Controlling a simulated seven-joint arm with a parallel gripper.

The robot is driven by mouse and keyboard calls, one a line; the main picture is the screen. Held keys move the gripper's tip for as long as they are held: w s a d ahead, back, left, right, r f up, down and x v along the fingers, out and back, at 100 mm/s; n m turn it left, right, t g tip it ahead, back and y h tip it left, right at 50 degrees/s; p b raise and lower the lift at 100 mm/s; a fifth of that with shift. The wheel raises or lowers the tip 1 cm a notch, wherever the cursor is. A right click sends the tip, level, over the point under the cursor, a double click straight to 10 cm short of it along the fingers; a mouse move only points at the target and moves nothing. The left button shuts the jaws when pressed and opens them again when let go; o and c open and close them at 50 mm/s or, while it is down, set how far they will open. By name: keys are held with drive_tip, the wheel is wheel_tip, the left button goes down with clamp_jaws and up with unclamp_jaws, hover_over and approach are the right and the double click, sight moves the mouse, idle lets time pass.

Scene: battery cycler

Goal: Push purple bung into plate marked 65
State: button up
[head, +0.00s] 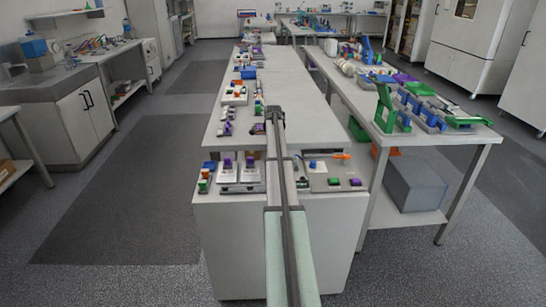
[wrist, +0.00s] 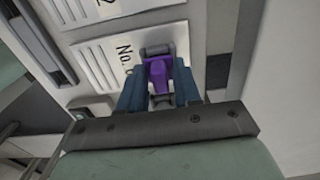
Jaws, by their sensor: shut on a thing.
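In the wrist view, the blue fingers of my gripper (wrist: 159,84) are closed around a purple bung (wrist: 155,70). A grey rounded piece sits at the far end of the bung. Beyond them lies a pale plate (wrist: 172,42) with black print reading "No." and a digit partly covered by the fingers. I cannot read the full number, nor tell whether the bung touches the plate. In the head view, my arm runs up the middle and hides part of the bench; the fingertips and the held bung cannot be made out there.
In the head view, two plates with purple pieces (head: 228,163) stand left of my arm on the near bench (head: 220,134). A grey panel (head: 336,172) with green and purple pieces is on the right. A second label ending in "2" (wrist: 110,3) shows in the wrist view.

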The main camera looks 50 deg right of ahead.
drive_tip(key=shift+f, duration=0.25)
drive_tip(key=o, duration=1.1)
wheel_tip(320, 180, up, 14)
drive_tip(key=shift+f, duration=0.1)
